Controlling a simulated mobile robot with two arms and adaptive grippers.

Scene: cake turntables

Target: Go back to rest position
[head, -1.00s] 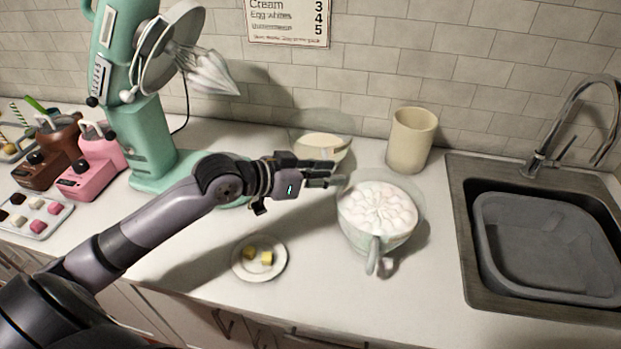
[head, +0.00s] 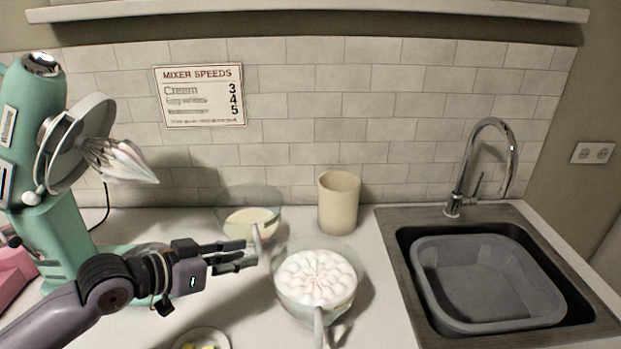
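My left gripper (head: 245,258) reaches in from the left above the counter, its fingers pointing right. Its two fingers look parallel with a gap between them, and nothing is held. It is in front of a glass bowl of cream-coloured liquid (head: 250,222) and left of a glass bowl of whipped white cream (head: 316,278). The fingertips appear close to the rear bowl's handle (head: 258,243) in the picture; I cannot tell whether they touch. My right gripper is out of view.
A green stand mixer (head: 62,235) with a whisk (head: 125,160) stands at left. A beige cup (head: 339,203) stands by the wall. A sink with a grey basin (head: 480,280) is at right. A small plate (head: 222,345) with yellow pieces is at the bottom edge.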

